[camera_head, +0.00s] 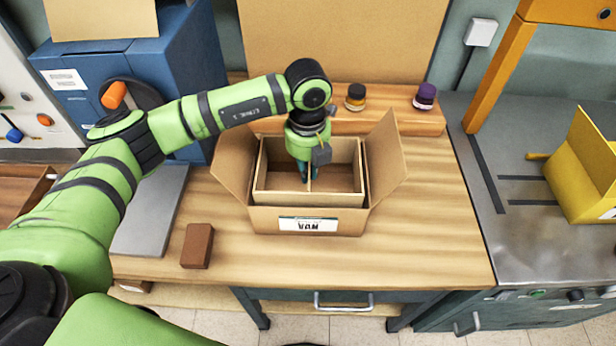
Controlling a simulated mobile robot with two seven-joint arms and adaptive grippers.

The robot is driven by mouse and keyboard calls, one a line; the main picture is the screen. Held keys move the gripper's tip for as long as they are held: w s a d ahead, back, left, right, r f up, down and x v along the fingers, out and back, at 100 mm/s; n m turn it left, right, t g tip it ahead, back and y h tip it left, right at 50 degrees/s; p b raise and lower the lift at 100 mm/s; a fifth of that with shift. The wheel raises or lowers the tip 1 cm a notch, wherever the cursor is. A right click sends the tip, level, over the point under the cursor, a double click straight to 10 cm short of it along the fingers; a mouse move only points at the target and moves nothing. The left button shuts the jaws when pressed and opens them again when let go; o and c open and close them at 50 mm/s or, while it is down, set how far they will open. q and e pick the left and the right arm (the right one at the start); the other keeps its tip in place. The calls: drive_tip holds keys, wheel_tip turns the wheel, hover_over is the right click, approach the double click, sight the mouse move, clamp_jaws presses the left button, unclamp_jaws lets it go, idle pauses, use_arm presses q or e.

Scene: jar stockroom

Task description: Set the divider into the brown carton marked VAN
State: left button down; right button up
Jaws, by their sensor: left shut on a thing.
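The brown carton (259,222) marked VAN stands open on the wooden bench, its side flaps spread out left and right. The divider (338,199), a light wooden frame with a middle partition, sits within the carton's walls. Its top edge is near the carton's rim, and I cannot tell whether it rests on the bottom. My left gripper (304,178) comes down from above and is shut on the divider at its middle partition. The fingertips are partly hidden by the gripper body. My right gripper is not in view.
A reddish-brown block (197,246) lies left of the carton, beside a grey plate (150,215). Two small jars, one amber-lidded (355,97) and one purple-lidded (425,96), stand on a ledge behind. A yellow carton (585,175) stands at right. The bench right of the carton is clear.

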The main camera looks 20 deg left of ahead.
use_arm(q)
wheel_tip(320, 180, down, 4)
drive_tip(key=shift+f+p, duration=0.15)
drive_tip(key=shift+p, duration=0.35)
drive_tip(key=shift+f, duration=0.1)
drive_tip(key=shift+f+b, duration=0.65)
drive_tip(key=shift+b, duration=0.05)
drive_tip(key=c, duration=1.4)
unclamp_jaws()
drive_tip(key=shift+o, duration=0.2)
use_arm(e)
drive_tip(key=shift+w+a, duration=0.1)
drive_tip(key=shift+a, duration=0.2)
use_arm(q)
drive_tip(key=shift+r, duration=0.1)
